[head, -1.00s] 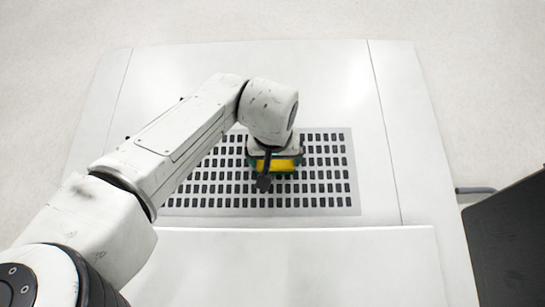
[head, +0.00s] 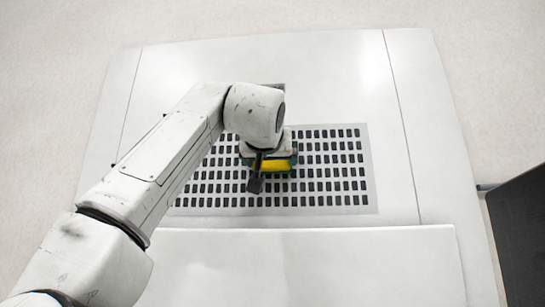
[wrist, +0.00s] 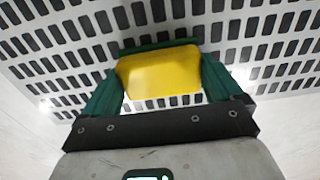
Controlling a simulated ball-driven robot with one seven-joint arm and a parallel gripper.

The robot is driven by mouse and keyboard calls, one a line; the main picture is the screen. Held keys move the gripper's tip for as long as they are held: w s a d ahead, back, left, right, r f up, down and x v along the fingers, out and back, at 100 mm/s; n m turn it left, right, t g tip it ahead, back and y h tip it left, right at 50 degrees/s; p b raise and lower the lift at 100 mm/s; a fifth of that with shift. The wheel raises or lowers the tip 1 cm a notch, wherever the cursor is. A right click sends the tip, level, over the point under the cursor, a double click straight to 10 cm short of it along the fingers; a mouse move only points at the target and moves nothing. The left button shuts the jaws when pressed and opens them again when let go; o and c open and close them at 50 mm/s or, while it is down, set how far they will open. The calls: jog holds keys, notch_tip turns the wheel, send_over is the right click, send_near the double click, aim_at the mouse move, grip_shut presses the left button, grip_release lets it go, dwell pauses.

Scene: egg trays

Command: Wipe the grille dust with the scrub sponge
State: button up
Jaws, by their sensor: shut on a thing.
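The scrub sponge (head: 274,167) is yellow in the head view, under the end of my arm and over the grille. In the wrist view the yellow sponge (wrist: 160,75) sits between the two green fingers of my gripper (wrist: 162,82). My gripper is shut on it. The grille (head: 340,185) is a pale grey panel with rows of dark slots, and my arm hides part of its left side. No dust can be made out on the visible slots. I cannot tell whether the sponge touches the grille.
The grille lies in a white panelled surface (head: 330,75) with thin seams. A raised white panel edge (head: 330,260) runs in front of it. A dark box-like object (head: 520,230) stands at the right edge. The surface right of the grille is clear.

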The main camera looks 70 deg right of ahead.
jog(key=shift+v, duration=2.85)
jog(key=shift+s+a, duration=0.1)
jog(key=shift+s, duration=0.05)
jog(key=shift+v, duration=1.35)
